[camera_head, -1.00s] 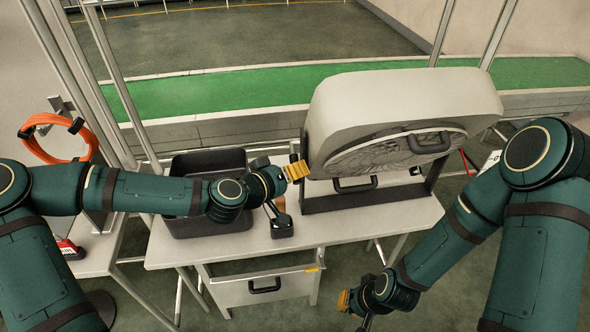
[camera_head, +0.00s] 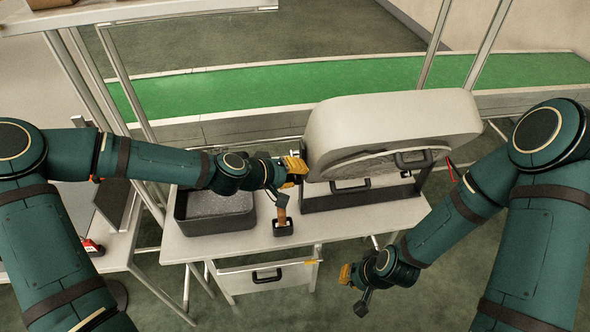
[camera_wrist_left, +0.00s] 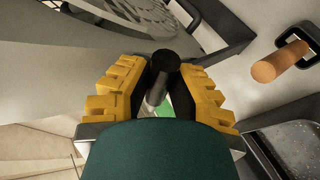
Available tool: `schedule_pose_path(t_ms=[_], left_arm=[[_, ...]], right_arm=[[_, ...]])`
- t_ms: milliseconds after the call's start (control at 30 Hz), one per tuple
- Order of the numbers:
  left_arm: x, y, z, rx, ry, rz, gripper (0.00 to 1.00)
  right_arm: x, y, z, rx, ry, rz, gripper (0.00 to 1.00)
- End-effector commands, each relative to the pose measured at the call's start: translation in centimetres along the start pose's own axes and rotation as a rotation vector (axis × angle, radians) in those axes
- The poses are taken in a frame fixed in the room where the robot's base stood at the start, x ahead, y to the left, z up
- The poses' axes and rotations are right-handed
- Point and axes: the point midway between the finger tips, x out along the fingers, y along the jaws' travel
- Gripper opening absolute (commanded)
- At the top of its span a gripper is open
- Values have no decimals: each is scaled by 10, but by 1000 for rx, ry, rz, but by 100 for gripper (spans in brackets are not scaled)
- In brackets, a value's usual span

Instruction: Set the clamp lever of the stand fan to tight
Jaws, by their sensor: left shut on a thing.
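The stand fan (camera_head: 390,125) is a large pale grey housing with a round grille, tilted in its dark stand (camera_head: 360,198) on the table. My left gripper (camera_head: 299,168) is at the fan's left side, its yellow fingers against the pivot area. In the left wrist view, a dark knob on a grey shaft, apparently the clamp lever (camera_wrist_left: 165,64), sits between the fingers of my left gripper (camera_wrist_left: 162,82), which is shut on it. The head view hides the lever behind the fingers. My right gripper (camera_head: 346,274) hangs clear in front of the table; its finger gap is unclear.
A dark bin (camera_head: 213,222) stands left on the table (camera_head: 325,228). A wooden-handled tool in a small black holder (camera_head: 283,228) stands below my left gripper. A drawer (camera_head: 262,280) is under the table. A green conveyor (camera_head: 240,88) runs behind.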

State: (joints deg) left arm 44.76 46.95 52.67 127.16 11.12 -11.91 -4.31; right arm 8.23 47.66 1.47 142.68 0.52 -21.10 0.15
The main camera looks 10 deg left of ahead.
Motion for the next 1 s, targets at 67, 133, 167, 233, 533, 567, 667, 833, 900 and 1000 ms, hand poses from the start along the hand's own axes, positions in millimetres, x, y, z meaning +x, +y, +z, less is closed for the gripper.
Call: schedule_pose_path(t_ms=[67, 133, 167, 233, 533, 567, 667, 833, 900, 1000], left_arm=[[0, 2, -1, 0, -2, 2, 0], [0, 2, 0, -2, -3, 1, 0], [0, 2, 0, -2, -3, 1, 0], [0, 2, 0, -2, -2, 1, 0], [0, 2, 0, -2, -2, 1, 52], [0, 2, 0, -2, -2, 1, 52], [0, 1, 0, -3, -2, 0, 52], [-6, 0, -1, -3, 0, -1, 52], [-13, 1, -2, -3, 1, 0, 52], [-28, 0, -2, -4, 1, -2, 52]], right_arm=[[-1, 0, 0, 0, 0, 0, 0], [-1, 0, 0, 0, 0, 0, 0], [-1, 0, 0, 0, -1, 0, 0], [-1, 0, 0, 0, -1, 0, 0], [-1, 0, 0, 0, 0, 0, 0], [-1, 0, 0, 1, 0, 0, 0], [-1, 0, 0, 1, 0, 0, 0], [-1, 0, 0, 1, -1, 0, 0], [-1, 0, 0, 1, 0, 0, 0], [-1, 0, 0, 1, 0, 0, 0]])
